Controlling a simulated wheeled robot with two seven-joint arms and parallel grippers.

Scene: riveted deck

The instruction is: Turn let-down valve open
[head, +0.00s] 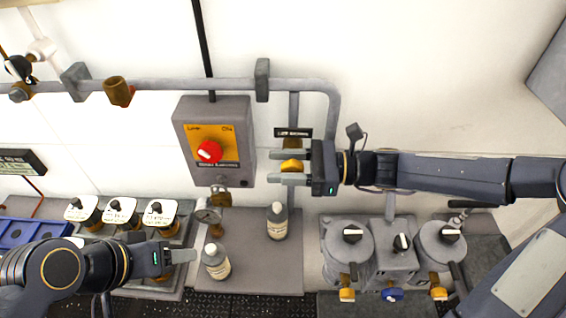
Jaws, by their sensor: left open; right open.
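The let-down valve shows as a yellow handle (291,166) on the vertical pipe, just below a small black label plate (293,132) whose lettering is too small to read surely. My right gripper (274,167) reaches in from the right. Its fingers are open, one above and one below the yellow handle, with the handle between them. I cannot tell whether they touch it. The gripper hides part of the valve body and pipe. My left gripper (194,256) is open and empty at the lower left, near a bottle, apart from the valve.
Grey canisters (347,247) stand lower right. A horizontal pipe (190,85) runs above.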

